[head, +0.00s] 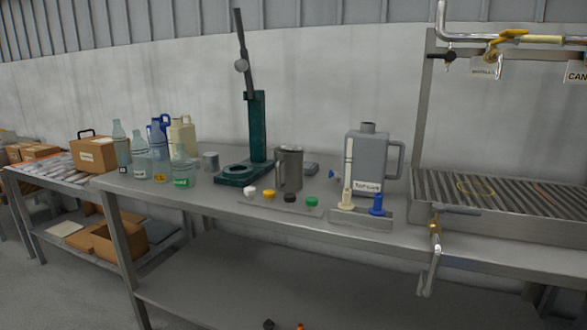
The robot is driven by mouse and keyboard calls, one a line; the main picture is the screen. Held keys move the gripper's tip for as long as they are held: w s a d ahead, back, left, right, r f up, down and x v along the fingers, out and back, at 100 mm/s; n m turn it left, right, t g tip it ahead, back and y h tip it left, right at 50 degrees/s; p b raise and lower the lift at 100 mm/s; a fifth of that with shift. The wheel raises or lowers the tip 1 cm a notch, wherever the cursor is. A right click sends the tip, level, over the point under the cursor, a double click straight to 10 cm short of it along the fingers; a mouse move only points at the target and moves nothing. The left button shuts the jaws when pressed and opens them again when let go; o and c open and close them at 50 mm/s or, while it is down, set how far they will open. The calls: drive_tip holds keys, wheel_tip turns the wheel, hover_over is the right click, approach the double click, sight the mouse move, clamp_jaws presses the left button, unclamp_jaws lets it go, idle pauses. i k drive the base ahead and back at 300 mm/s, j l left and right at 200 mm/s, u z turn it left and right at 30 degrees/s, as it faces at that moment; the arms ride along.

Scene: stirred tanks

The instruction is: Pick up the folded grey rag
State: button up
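A small, flat grey item (312,168) lies on the metal bench between the steel jug and the grey canister. It may be the folded grey rag, but it is too small to be sure. The steel jug (289,169) stands in front and to its left and may hide part of it. My gripper is not in view.
A ribbed drain tray (500,195) is at right, with pipework above.

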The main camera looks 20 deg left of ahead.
sight(310, 168)
drive_tip(key=j, duration=2.4)
drive_tip(key=k, duration=0.05)
